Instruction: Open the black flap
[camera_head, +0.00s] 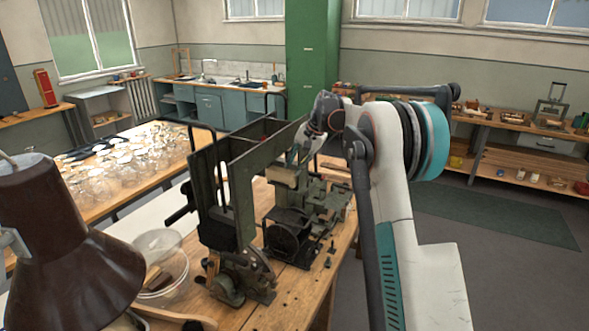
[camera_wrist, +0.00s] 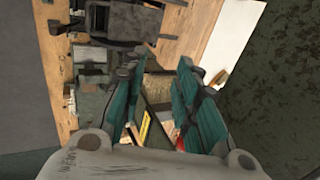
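A dark, worn machine (camera_head: 290,230) stands on the wooden bench. It has a tall dark panel (camera_head: 228,190) and a long dark plate at the top (camera_head: 268,142). I cannot tell for certain which of these is the black flap. A dark mottled panel (camera_wrist: 280,105) fills the right side of the wrist view. My gripper (camera_wrist: 159,72) is open, its teal fingers apart, with nothing visibly held. A yellow strip and a red bit show between and beyond the fingers.
A brown lamp shade (camera_head: 65,245) is at the near left. A clear bowl (camera_head: 160,265) with brown pieces sits beside the machine. A table with many glass pieces (camera_head: 125,165) stands behind to the left. The floor to the right is open.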

